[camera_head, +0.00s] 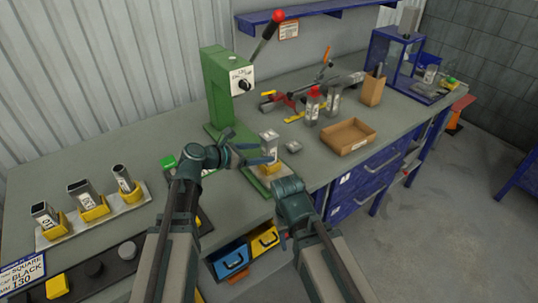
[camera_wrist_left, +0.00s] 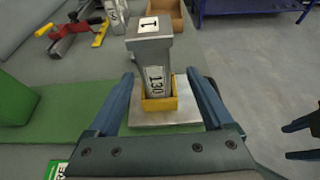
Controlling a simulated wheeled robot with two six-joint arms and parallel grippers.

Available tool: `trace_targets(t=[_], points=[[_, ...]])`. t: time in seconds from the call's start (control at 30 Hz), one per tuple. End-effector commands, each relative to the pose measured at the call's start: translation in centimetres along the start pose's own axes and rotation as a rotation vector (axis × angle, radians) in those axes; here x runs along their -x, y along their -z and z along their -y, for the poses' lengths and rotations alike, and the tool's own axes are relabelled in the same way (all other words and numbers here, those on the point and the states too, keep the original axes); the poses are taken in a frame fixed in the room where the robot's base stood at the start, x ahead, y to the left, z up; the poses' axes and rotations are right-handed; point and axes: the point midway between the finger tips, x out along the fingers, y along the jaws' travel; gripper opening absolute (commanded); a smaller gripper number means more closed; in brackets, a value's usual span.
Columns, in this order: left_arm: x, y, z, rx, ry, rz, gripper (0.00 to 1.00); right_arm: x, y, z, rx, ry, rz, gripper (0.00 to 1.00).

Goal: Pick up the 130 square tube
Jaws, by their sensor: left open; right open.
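The 130 square tube (camera_wrist_left: 157,78) stands upright in a yellow holder (camera_wrist_left: 160,103) on a metal plate, with a wider grey piece marked "1" (camera_wrist_left: 150,27) on top. In the head view the tube (camera_head: 269,146) stands on the base of the green press. My left gripper (camera_head: 268,153) is open, its fingers (camera_wrist_left: 160,76) showing on either side of the tube in the left wrist view. Contact is not visible. My right gripper (camera_head: 283,240) is low by the bench's front edge, apart from the tube; its fingers also show at the right of the wrist view (camera_wrist_left: 302,138).
The green press (camera_head: 217,90) with a red-knobbed lever rises behind the tube. A rack (camera_head: 130,200) of several tubes in yellow holders is at left. A small grey block (camera_head: 293,146), red-capped bottle (camera_head: 312,106) and cardboard tray (camera_head: 347,137) lie to the right.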

Motion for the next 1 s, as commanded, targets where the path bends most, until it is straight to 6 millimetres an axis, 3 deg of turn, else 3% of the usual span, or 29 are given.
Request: trace_targets(t=[0.3, 0.6, 1.0], points=[[-4.4, 0.3, -0.7, -0.001, 0.003, -0.001, 0.85, -1.9, 0.1, 0.2, 0.0, 0.0, 0.0, 0.5], [-4.8, 0.1, -0.6, -0.001, 0.0, 0.0, 0.83, -1.9, 0.1, 0.2, 0.0, 0.0, 0.0, 0.5], [-4.8, 0.1, -0.6, 0.0, 0.001, 0.0, 0.11, -1.9, 0.1, 0.2, 0.0, 0.0, 0.0, 0.5]])
